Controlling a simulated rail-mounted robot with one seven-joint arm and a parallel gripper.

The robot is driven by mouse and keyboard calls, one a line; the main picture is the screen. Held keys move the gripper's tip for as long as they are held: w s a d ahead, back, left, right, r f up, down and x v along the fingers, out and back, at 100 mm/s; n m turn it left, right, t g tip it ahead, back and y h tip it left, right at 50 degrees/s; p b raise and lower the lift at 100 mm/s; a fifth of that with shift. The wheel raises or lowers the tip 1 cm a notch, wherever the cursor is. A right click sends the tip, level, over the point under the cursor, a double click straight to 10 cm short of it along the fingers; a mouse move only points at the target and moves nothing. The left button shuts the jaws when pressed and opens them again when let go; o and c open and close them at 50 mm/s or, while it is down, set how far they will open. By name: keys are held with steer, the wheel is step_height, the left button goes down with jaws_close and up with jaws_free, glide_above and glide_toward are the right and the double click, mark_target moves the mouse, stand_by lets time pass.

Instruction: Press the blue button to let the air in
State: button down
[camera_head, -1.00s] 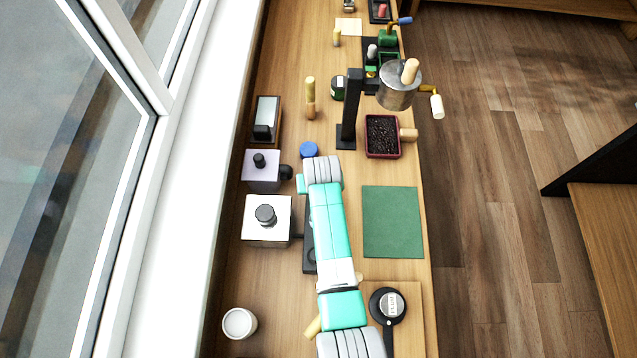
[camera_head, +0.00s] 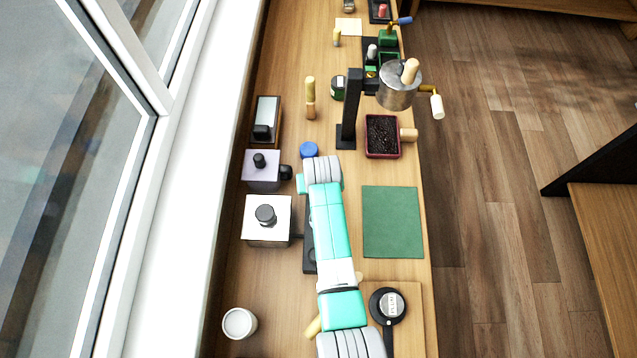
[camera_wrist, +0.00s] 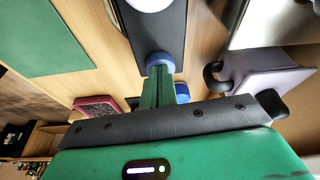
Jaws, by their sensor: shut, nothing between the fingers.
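A round blue button (camera_wrist: 160,60) shows in the wrist view at the end of a black base (camera_wrist: 150,35), with a white round part (camera_wrist: 150,4) farther along it. My gripper (camera_wrist: 160,74) is shut and empty, its green fingers pointing at the button. The fingertips overlap the button's near edge; I cannot tell whether they touch or press it. In the head view my arm hides the gripper and the button, and only the left edge of the black base (camera_head: 309,255) shows.
Another blue round object (camera_head: 308,149) stands just beyond my arm. Two boxes with black knobs, a light purple one (camera_head: 262,172) and a white one (camera_head: 254,228), stand close on the left. A green mat (camera_head: 392,222) lies to the right, with a dark red tray (camera_head: 382,153) beyond it.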

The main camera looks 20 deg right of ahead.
stand_by(0.3)
step_height(320, 180, up, 6)
steer(key=p, duration=0.6)
steer(key=shift+r, duration=0.15)
steer(key=v, duration=0.7)
steer(key=shift+s+r, duration=0.2)
steer(key=shift+r, duration=0.05)
